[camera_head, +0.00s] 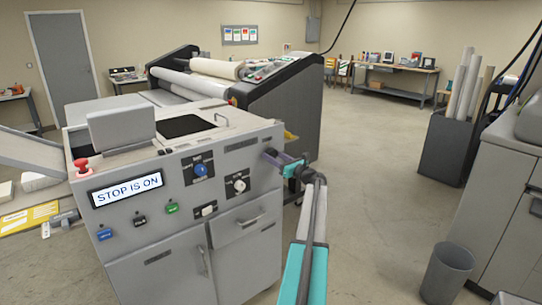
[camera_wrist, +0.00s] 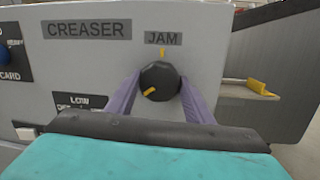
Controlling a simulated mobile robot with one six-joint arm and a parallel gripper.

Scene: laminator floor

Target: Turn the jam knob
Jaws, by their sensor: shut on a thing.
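The jam knob (camera_wrist: 165,76) is a round black knob on the grey front panel, under the label "JAM". Its yellow pointer points down and to the left, and a yellow mark sits on the panel just above the knob. My gripper (camera_head: 280,158) is at the right end of the machine's panel in the head view. In the wrist view its two purple fingers (camera_wrist: 160,90) close on the knob from the left and right. The knob is mostly hidden by my gripper in the head view. The machine's display (camera_head: 127,190) reads "STOP IS ON".
A red mushroom button (camera_head: 82,166) stands on the machine's left top edge. Other panel knobs, including a blue one (camera_head: 201,170), sit left of my gripper. A large roller machine (camera_head: 270,105) stands behind. A grey bin (camera_head: 446,272) is at lower right; open floor lies between.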

